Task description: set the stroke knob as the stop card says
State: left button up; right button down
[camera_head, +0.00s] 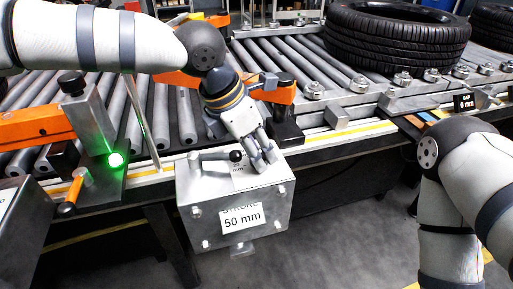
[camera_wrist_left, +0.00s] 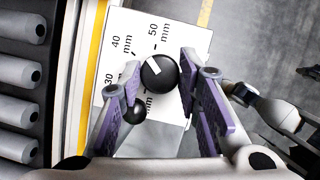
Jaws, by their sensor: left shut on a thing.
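The stroke card (camera_head: 243,218) on the front of a grey metal box (camera_head: 205,221) reads "STROKE 50 mm". On the box top is a white scale plate, seen in the left wrist view (camera_wrist_left: 183,38) with marks 30, 40 and 50 mm. The round black stroke knob (camera_wrist_left: 159,72) has a white pointer line aimed to the upper left, roughly between 40 and 50; the exact mark is unclear. My left gripper (camera_head: 264,157) reaches down over the plate, its purple-padded fingers shut on the knob. The right arm shows at the right, its gripper out of frame.
A lever with a black ball (camera_head: 236,156) sticks out beside the gripper. Behind are the roller conveyor (camera_head: 295,70) and a tyre (camera_head: 398,38). A "GAP 0 mm" card (camera_head: 466,103) stands at the right. A green-lit post (camera_head: 92,125) is at the left. Floor in front is clear.

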pick_arm(q)
jog(key=m+g, duration=0.1)
jog(key=m, duration=0.1)
jog(key=m+g+b, duration=0.1)
jog(key=m, duration=0.2)
jog(key=shift+w+f+h, duration=0.1)
jog(key=shift+f+h, duration=0.1)
jog(key=shift+h, duration=0.1)
jog(key=shift+w+r+m+g+b, duration=0.1)
jog(key=shift+m+g+b, duration=0.7)
jog(key=shift+m, duration=1.4)
pick_arm(e)
jog(key=shift+g, duration=0.7)
jog(key=shift+s+f, duration=1.65)
pick_arm(q)
jog(key=o, duration=1.1)
jog(key=shift+o, duration=0.2)
jog(key=shift+r, duration=0.1)
jog(key=v, duration=1.2)
